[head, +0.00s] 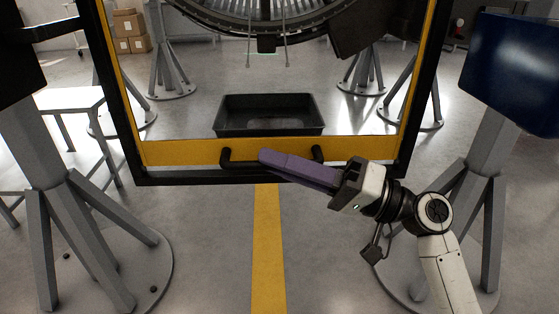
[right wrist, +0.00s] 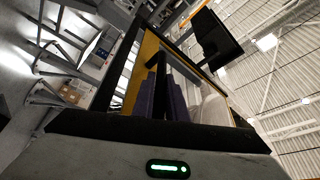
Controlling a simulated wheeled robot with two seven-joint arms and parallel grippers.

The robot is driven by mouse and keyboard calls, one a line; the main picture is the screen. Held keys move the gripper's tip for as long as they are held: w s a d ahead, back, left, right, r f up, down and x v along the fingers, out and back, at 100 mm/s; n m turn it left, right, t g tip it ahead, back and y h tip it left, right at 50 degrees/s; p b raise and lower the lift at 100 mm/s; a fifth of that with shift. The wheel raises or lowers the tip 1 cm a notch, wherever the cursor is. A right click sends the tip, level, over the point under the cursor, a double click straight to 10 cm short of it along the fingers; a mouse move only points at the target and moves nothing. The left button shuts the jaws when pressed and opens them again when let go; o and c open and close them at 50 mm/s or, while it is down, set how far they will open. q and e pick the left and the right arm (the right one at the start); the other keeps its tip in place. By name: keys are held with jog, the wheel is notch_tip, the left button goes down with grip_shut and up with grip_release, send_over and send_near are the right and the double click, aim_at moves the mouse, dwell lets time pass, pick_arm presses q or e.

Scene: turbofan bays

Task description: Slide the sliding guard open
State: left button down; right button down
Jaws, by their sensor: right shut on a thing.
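The sliding guard is a clear panel in a black and yellow frame (head: 180,152), standing upright in the middle of the head view. A black bar handle (head: 228,157) sits on its lower yellow rail. My right gripper (head: 268,157), with purple fingers, reaches in from the right and is shut on the handle. The fingers hide the middle of the handle. In the right wrist view, the purple fingers (right wrist: 178,100) lie around the dark handle bar, with the yellow frame beside them. My left gripper is not in view.
A black tray (head: 268,131) lies on the floor behind the guard, below a large round engine (head: 262,22). Grey stands (head: 65,220) flank the guard on both sides. A blue panel (head: 512,70) is at the right. The floor in front is clear, with a yellow stripe (head: 267,240).

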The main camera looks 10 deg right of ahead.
jog(key=shift+f, duration=0.1)
jog(key=c, duration=1.8)
grip_release()
jog(key=shift+o, duration=0.2)
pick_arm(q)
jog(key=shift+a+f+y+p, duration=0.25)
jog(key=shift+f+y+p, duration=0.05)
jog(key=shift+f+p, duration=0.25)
pick_arm(e)
jog(key=v, duration=1)
jog(key=shift+s+d, duration=0.1)
jog(key=shift+s, duration=0.05)
